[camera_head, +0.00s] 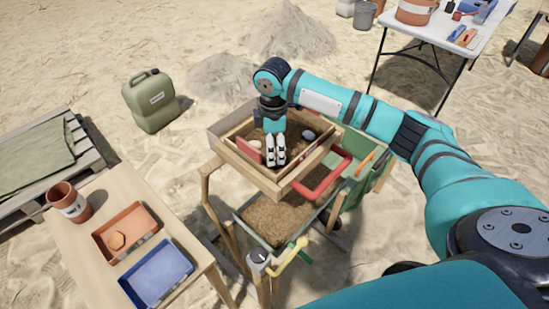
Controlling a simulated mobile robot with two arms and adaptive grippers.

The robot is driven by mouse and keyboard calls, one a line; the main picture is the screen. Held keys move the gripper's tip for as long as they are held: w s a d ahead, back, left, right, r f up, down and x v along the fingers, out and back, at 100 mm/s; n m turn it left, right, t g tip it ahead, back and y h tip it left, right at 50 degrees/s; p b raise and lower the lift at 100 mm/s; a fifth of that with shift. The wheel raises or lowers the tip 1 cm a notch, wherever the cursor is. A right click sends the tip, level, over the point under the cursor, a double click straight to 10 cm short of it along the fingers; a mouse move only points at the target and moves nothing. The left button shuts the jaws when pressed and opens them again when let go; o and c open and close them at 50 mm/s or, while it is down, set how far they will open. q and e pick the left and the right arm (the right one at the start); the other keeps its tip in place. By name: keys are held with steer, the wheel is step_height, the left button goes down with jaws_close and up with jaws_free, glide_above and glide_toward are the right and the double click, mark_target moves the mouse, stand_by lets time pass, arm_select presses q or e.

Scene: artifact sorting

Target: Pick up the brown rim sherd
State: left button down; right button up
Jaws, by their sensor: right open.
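My right gripper (275,152) points down into the wooden sieve box (285,186), its white-and-black fingers close above or at the mesh. The fingers look nearly parallel with a narrow gap, and I see nothing held between them. I cannot make out a brown rim sherd for certain; the gripper hides part of the mesh floor. Inside the box lie a grey stone-like piece (309,135) to the right of the gripper and a paler one to its left. My left gripper is not in view.
The sieve stands on a wooden frame above a soil-filled bin (272,217). A green jerrycan (151,101) stands on the sand.

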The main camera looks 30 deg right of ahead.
step_height(320, 180, down, 4)
steer(key=shift+s+d+r+p, duration=0.15)
steer(key=shift+r+p, duration=0.05)
steer(key=shift+p, duration=0.1)
steer(key=shift+f, duration=0.15)
steer(key=c, duration=0.8)
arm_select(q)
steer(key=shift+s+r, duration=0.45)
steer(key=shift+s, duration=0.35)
arm_select(e)
step_height(320, 180, up, 9)
steer(key=b, duration=0.1)
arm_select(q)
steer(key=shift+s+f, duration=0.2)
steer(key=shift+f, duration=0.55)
arm_select(e)
steer(key=s+a+m, duration=0.2)
steer(key=s+m, duration=0.2)
steer(key=s, duration=0.1)
steer(key=s+a+r+m, duration=0.1)
steer(key=s+a+m, duration=0.2)
steer(key=s+m, duration=0.2)
steer(key=s+a+r+m, duration=0.1)
steer(key=s+a+m, duration=0.1)
steer(key=s+m, duration=0.3)
steer(key=shift+s+a, duration=0.2)
steer(key=shift+s, duration=0.65)
